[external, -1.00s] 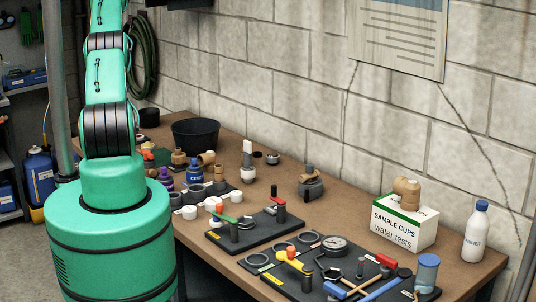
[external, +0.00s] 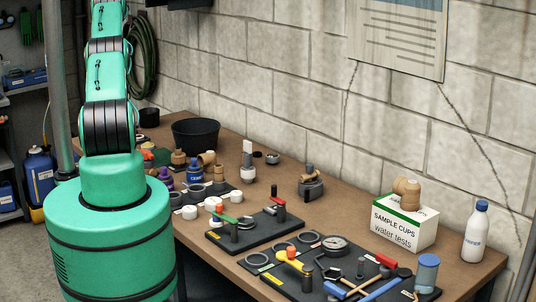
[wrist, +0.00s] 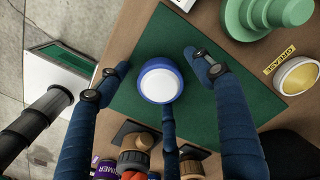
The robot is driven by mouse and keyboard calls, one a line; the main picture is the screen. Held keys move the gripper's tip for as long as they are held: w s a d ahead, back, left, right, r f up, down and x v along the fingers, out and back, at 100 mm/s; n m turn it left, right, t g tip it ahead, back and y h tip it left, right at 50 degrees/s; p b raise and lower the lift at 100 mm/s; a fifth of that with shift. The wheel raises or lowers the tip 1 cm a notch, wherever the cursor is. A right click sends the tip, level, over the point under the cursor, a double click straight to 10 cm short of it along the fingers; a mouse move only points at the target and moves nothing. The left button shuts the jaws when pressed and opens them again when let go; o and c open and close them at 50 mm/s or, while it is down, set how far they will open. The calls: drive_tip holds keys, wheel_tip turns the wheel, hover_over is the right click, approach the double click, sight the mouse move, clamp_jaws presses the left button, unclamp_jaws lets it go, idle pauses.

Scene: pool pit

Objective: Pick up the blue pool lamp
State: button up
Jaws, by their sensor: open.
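The blue pool lamp (wrist: 160,82) is round with a blue rim and a pale white face. It sits on a dark green mat (wrist: 235,98) in the middle of the wrist view. My gripper (wrist: 157,60) is open above it, with one dark blue finger to the left and one to the right. A third blue finger reaches up from below, its tip close to the lamp's lower edge; I cannot tell if it touches. The external view does not clearly show the lamp or my gripper.
A white-and-green box (wrist: 62,65) stands left. In the external view, a black bowl (external: 195,133) stands on the bench.

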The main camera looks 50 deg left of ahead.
drive_tip(key=shift+c, duration=0.2)
drive_tip(key=c, duration=1.2)
drive_tip(key=shift+r, duration=0.15)
drive_tip(key=shift+r, duration=1.05)
drive_tip(key=shift+s+d+r+b, duration=0.2)
drive_tip(key=shift+d+r+b, duration=0.15)
drive_tip(key=shift+r, duration=0.25)
drive_tip(key=s+d, duration=0.2)
drive_tip(key=d, duration=0.2)
drive_tip(key=s+d+r+b, duration=0.1)
drive_tip(key=s+d, duration=0.1)
drive_tip(key=d, duration=0.3)
drive_tip(key=s+d, duration=0.2)
drive_tip(key=d, duration=0.2)
drive_tip(key=shift+s+d+r, duration=0.25)
drive_tip(key=shift+s+d, duration=0.05)
drive_tip(key=shift+s, duration=0.1)
